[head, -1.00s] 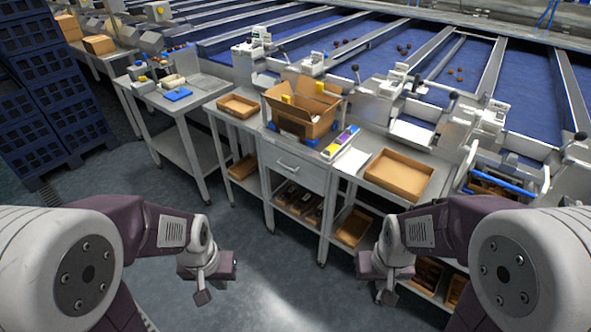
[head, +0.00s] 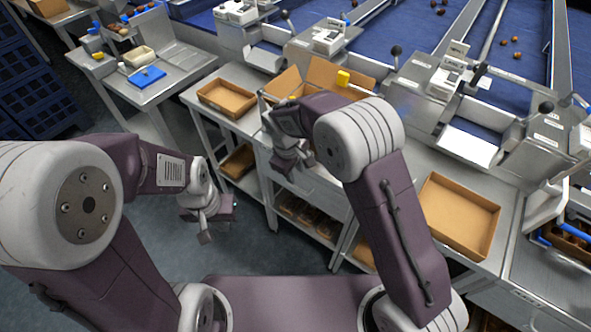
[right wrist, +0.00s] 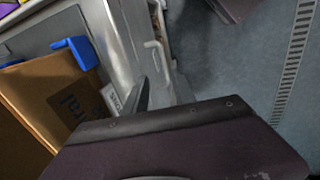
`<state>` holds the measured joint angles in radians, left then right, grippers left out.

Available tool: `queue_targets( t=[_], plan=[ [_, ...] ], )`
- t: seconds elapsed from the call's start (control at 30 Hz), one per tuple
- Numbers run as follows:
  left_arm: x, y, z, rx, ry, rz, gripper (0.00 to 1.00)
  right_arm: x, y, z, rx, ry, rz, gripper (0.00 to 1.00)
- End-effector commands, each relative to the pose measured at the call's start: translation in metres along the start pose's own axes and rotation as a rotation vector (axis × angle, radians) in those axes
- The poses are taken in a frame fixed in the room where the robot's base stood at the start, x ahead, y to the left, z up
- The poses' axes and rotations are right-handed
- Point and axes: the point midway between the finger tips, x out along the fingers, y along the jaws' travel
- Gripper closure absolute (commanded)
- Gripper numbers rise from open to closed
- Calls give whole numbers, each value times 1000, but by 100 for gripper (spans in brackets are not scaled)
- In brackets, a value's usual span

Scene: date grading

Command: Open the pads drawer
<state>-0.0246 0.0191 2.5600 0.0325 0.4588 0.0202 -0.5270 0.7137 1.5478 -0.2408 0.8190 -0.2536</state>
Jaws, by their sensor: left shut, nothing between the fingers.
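The pads drawer (head: 322,193) is the grey drawer under the middle bench top. It looks shut, and my right arm covers part of it in the head view. In the right wrist view, a pale bar handle (right wrist: 153,48) stands out from the grey front. My right gripper (head: 290,165) is just in front of the drawer. One dark finger (right wrist: 143,95) shows near the front, short of the handle; the other finger is hidden, so its opening is unclear. My left gripper (head: 206,228) is shut and empty over the floor, left of the drawer.
An open cardboard box (right wrist: 52,92) stands on the bench above the drawer, beside a blue bracket (right wrist: 76,50). Shallow trays (head: 227,97) and (head: 459,214) lie on either side. The floor (head: 150,235) before the bench is clear.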

Motion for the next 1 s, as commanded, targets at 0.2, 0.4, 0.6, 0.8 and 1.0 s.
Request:
queue_targets(
  t=[0.2, 0.4, 0.6, 0.8, 1.0],
  plan=[
    [3, 0, 1, 0, 0, 0, 100, 36, -1, 2, 2, -4, -2, 68],
    [4, 0, 0, 0, 0, 0, 100, 74, 0, 1, 3, -2, -2, 68],
    [5, 0, 0, 0, 0, 0, 100, 90, 0, 1, 4, 0, -1, 68],
    [5, 0, 0, 0, 0, 0, 100, 90, 0, 1, 5, 1, -1, 68],
    [5, 0, 0, 0, 0, 0, 100, 90, 0, 1, 4, 1, -1, 100]
  ],
)
